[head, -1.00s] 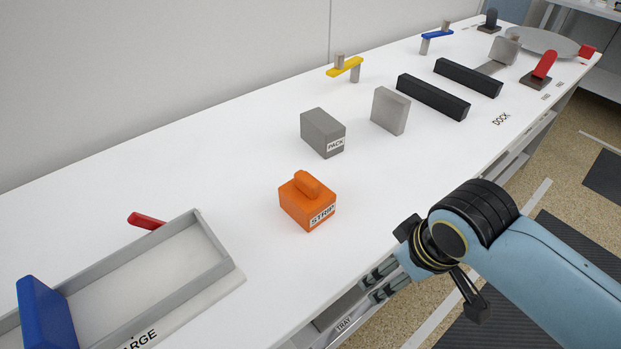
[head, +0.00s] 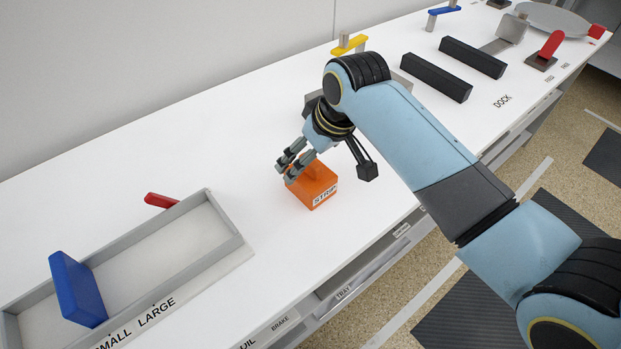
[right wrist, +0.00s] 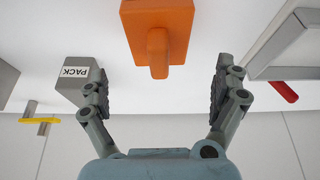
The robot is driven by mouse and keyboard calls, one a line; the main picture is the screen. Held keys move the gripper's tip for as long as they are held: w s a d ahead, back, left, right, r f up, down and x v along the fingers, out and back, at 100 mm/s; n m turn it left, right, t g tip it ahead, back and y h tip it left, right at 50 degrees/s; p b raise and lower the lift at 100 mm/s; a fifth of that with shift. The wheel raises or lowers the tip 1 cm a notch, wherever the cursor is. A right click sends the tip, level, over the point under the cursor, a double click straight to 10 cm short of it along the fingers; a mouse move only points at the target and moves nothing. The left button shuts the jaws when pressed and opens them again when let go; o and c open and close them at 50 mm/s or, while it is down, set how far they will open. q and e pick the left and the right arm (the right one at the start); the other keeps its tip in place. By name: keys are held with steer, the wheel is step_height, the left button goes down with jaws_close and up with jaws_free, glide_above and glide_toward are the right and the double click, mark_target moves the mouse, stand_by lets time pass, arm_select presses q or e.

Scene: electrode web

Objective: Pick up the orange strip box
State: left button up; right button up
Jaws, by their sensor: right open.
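The orange strip box (head: 318,188), with a knob-like handle on top and a white STRIP label, stands on the white table. In the right wrist view the orange box (right wrist: 172,18) is at the top middle, its handle (right wrist: 158,55) pointing down toward the space between the fingers. My right gripper (head: 288,168) is over the box's left side in the head view, its fingers partly covering the handle. In the right wrist view my right gripper (right wrist: 160,92) is wide open and empty, one finger on each side of the handle, apart from it. My left gripper is not in view.
The grey PACK block (right wrist: 80,77) stands near one finger. A grey tray (head: 215,235) with a blue plate (head: 78,290) and a red handle (head: 160,200) lies left. Black bars (head: 436,78) and a yellow lever (head: 348,46) are behind. The table between tray and box is clear.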

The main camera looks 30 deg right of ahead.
mark_target(306, 170)
steer(key=x, duration=0.6)
steer(key=shift+s+f, duration=0.1)
steer(key=shift+f, duration=0.35)
steer(key=c, duration=1.2)
